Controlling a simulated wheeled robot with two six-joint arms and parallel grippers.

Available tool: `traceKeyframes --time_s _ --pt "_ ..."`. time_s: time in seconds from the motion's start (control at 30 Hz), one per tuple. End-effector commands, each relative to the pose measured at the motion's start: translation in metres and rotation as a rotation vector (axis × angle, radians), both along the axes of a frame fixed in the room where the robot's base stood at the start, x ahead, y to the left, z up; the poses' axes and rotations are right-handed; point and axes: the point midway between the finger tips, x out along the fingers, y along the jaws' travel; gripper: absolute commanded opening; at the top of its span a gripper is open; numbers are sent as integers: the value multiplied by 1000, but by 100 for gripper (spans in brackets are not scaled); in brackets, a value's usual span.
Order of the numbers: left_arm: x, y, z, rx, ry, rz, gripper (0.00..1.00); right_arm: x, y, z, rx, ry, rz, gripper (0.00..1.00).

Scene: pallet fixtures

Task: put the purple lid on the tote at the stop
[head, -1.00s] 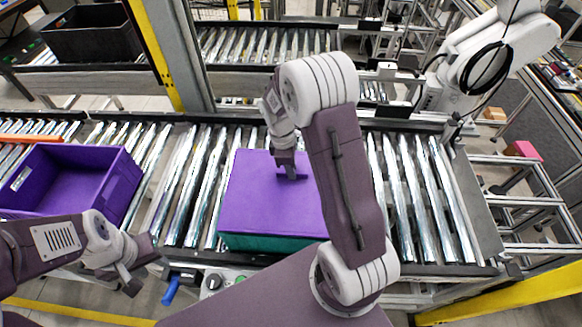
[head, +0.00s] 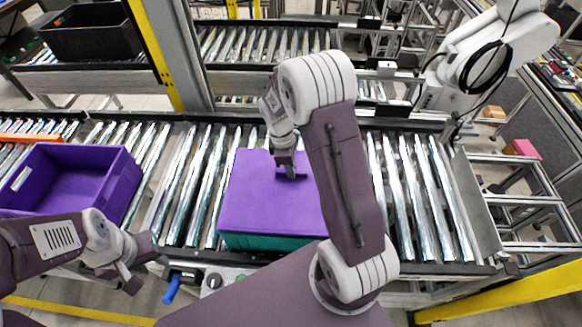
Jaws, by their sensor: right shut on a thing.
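The purple lid (head: 262,205) lies flat over the teal tote (head: 265,242) on the roller conveyor, and covers its top. Only a strip of the tote's near wall shows below the lid's front edge. My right gripper (head: 291,174) is shut on the lid's raised handle near the back middle of the lid. My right arm hides the lid's right part. My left gripper (head: 133,283) hangs at the lower left, in front of the conveyor's near edge, away from the lid. Its fingers are too small and dark to tell whether they are open.
An open purple tote (head: 75,208) stands on the conveyor at the left. Bare rollers (head: 190,190) lie between it and the lidded tote, and more to the right. A yellow-edged post (head: 170,60) rises behind. A black bin (head: 92,35) sits on the back conveyor.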

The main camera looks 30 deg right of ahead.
Motion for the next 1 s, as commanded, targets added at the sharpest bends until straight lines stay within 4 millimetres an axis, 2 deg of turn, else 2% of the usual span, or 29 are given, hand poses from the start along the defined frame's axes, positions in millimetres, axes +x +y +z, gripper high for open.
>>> traceKeyframes --time_s 1.0 --pt "0 0 -8 0 0 0 36 0 0 -14 0 0 0 0"
